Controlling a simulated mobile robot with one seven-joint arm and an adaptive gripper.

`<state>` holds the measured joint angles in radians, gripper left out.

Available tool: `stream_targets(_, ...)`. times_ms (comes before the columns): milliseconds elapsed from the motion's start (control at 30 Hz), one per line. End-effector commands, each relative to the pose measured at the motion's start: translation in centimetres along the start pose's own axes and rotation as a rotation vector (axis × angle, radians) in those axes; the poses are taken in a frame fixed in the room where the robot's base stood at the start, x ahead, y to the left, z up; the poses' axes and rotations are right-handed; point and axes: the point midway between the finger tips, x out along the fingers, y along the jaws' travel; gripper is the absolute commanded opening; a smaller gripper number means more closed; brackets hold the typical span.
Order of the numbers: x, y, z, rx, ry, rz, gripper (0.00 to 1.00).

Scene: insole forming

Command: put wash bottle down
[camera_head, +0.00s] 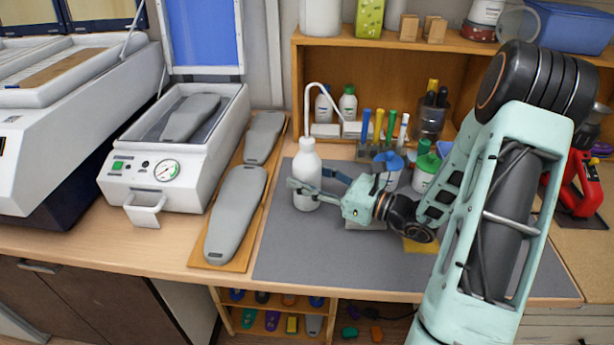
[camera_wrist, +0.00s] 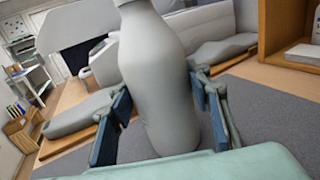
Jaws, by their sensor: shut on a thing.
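The white wash bottle (camera_head: 306,172) with a bent spout stands upright at the left part of the grey mat (camera_head: 290,250). My gripper (camera_head: 311,187) reaches it from the right, with its fingers around the bottle's body. In the wrist view the bottle (camera_wrist: 160,80) fills the middle, between the two blue finger pads of my gripper (camera_wrist: 160,115). The gripper is shut on the bottle. Its base looks to be on or very close to the mat; I cannot tell if they touch.
Two grey insole forms lie on a wooden board (camera_head: 240,255) left of the mat. A white press (camera_head: 180,150) with a gauge stands further left. Bottles and markers stand behind on the shelf side. A blue-lidded jar (camera_head: 388,170) and a green-lidded jar (camera_head: 426,172) are right of the bottle. The front mat is clear.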

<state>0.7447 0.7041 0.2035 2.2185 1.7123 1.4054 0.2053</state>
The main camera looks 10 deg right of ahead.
Motion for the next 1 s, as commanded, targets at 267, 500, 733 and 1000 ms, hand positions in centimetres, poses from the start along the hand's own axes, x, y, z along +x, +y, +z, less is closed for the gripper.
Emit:
stream_targets(267, 0.0, 0.0, -0.3, 0.0, 0.0, 0.0, 0.51)
stream_targets(500, 0.0, 0.0, -0.3, 0.0, 0.0, 0.0, 0.63)
stream_targets(733, 0.0, 0.0, 0.2, 0.0, 0.0, 0.0, 0.63)
stream_targets(1000, -5.0, -0.2, 0.0, 0.0, 0.001, -0.006, 0.63)
